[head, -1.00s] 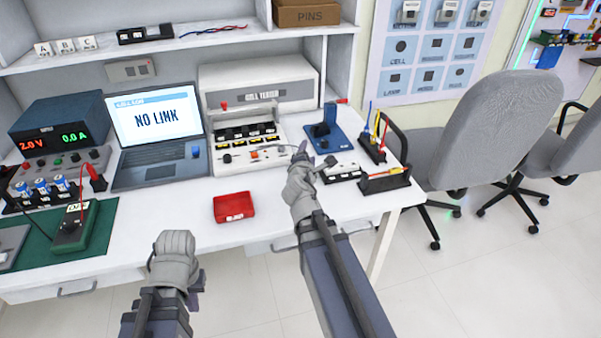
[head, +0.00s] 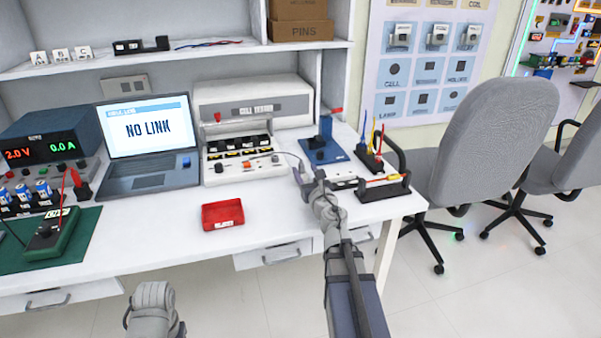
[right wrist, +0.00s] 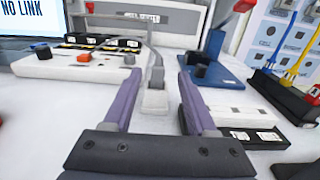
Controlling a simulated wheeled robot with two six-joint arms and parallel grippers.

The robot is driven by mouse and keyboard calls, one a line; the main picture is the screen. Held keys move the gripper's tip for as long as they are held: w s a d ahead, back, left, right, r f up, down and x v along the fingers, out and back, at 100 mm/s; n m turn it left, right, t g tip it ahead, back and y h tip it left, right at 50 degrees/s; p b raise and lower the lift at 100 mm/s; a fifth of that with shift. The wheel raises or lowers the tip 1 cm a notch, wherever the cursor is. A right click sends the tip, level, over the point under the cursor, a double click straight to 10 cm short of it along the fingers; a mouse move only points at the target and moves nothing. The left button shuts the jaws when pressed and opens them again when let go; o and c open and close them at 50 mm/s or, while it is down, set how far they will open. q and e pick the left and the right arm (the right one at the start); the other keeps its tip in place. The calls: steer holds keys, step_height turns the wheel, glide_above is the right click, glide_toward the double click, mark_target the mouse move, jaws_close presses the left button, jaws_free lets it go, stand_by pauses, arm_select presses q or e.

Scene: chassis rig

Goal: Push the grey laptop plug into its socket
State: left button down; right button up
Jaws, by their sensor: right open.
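The grey plug (right wrist: 156,78) hangs on a grey cable in the right wrist view, with a pale block-like part (right wrist: 155,101) directly below it. I cannot tell whether the two are joined. My right gripper (right wrist: 154,82) is open, with its purple fingers on either side of the plug and clear gaps to it. In the head view my right gripper (head: 310,181) is over the bench's right part and hides the plug. The laptop (head: 150,150) shows NO LINK; I cannot make out the socket. My left arm's end shows at the bottom, its fingers not clear.
The cell tester (head: 243,160) stands left of my right gripper. A blue stand (head: 325,152) is behind it, and a white slotted block (right wrist: 232,112) is to its right. A red tray (head: 222,214) lies in front. Black racks with coloured tools (head: 384,188) stand near the bench's right edge.

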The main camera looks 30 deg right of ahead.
mark_target(301, 164)
steer(key=shift+x, duration=3.5)
steer(key=shift+a, duration=0.15)
jaws_close()
